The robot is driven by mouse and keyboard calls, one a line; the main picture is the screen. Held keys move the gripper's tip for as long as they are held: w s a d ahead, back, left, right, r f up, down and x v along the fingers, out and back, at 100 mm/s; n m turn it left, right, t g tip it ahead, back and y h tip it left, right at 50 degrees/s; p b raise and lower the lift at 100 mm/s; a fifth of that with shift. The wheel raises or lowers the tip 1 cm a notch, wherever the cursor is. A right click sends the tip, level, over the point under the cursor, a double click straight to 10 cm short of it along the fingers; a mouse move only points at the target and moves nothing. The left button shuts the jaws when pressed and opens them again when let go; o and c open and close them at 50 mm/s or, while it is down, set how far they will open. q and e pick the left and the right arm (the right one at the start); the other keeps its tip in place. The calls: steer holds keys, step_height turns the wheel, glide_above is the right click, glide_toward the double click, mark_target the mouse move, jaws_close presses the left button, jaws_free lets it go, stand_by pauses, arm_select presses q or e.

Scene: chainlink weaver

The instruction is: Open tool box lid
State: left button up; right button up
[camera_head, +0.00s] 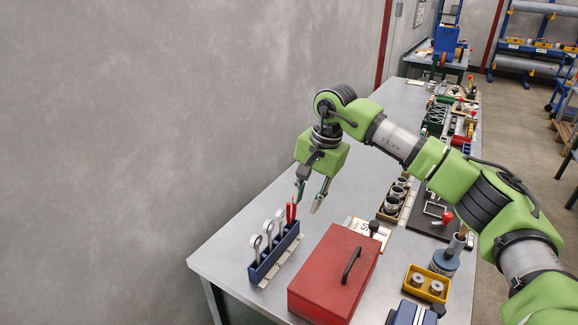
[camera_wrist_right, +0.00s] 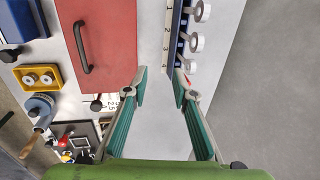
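The red tool box (camera_head: 322,274) stands at the near end of the grey bench with its lid shut. A dark handle (camera_head: 351,265) sits on top of the lid. In the right wrist view the tool box (camera_wrist_right: 112,40) is at the upper left, with its handle (camera_wrist_right: 81,47) along its left part. My right gripper (camera_head: 312,203) points down beyond the box, above the bench and close to the blue tool rack. Its fingers (camera_wrist_right: 160,82) are apart with nothing between them. My left gripper is in neither view.
A blue rack (camera_head: 262,271) with wrenches and red-handled pliers stands left of the box. A yellow tray (camera_head: 426,284) and a blue-grey cylinder (camera_head: 444,262) are to its right. Sockets in a wooden tray (camera_head: 390,213) lie behind it. The bench's left middle is clear.

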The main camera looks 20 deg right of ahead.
steer(key=w+a+r+p, duration=0.3)
steer(key=w+r+p, duration=0.1)
steer(key=r+p, duration=0.1)
steer(key=shift+a+r, duration=0.25)
steer(key=shift+r, duration=0.3)
steer(key=shift+r, duration=0.1)
stand_by(0.6)
step_height(320, 180, up, 12)
steer(key=s+d, duration=0.1)
steer(key=shift+s+d+f, duration=0.2)
steer(key=shift+s+d, duration=0.1)
steer(key=shift+s, duration=0.05)
